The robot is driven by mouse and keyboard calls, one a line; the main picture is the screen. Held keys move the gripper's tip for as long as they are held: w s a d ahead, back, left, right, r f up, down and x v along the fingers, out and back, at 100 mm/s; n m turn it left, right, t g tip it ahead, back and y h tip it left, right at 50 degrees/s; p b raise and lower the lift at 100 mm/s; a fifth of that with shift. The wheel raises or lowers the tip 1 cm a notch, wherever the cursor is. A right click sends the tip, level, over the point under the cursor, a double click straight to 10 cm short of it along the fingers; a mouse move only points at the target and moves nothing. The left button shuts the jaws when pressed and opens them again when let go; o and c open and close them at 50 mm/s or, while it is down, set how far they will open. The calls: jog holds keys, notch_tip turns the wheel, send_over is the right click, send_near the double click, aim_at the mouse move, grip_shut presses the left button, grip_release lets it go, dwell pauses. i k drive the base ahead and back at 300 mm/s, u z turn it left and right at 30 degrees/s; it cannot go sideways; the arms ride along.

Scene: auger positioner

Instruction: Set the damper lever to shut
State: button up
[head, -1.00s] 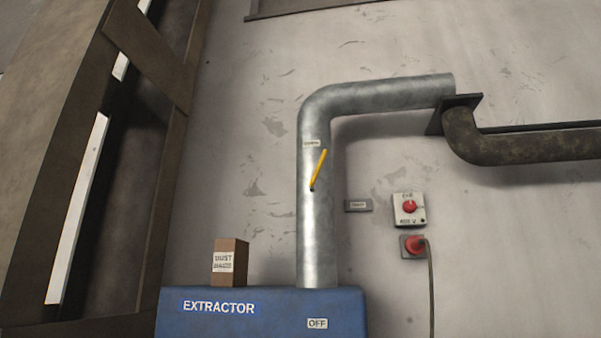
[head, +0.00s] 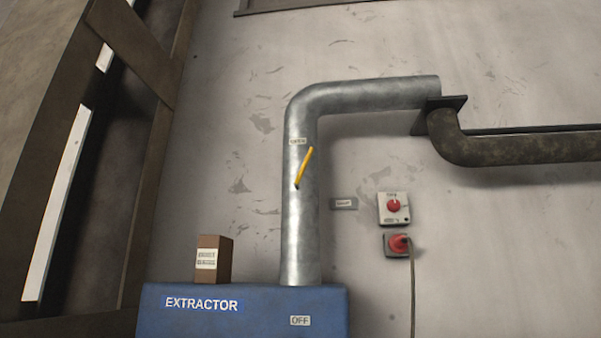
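The damper lever (head: 304,168) is a thin yellow handle on the front of the upright grey metal duct (head: 299,230). It points up and slightly right from a dark pivot at its lower end. A small label (head: 298,142), which seems to read OPEN, sits on the duct just above and left of the lever's tip. Another small grey label (head: 344,203) is on the wall right of the duct; its word is too small to read surely. My gripper is not in view.
The blue extractor (head: 250,325), with an OFF label (head: 300,321), stands under the duct. A brown box (head: 213,259) sits on it. A red-knobbed switch box (head: 393,208) and a red plug with cable (head: 398,244) are on the wall at right. A brown frame (head: 150,190) stands at left.

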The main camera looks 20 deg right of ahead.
aim_at(295, 183)
jog(key=z, duration=0.8)
jog(key=i, duration=0.1)
jog(key=u, duration=2.6)
jog(key=k, duration=1.4)
jog(key=z, duration=0.25)
jog(key=i, duration=1)
jog(key=z, duration=0.1)
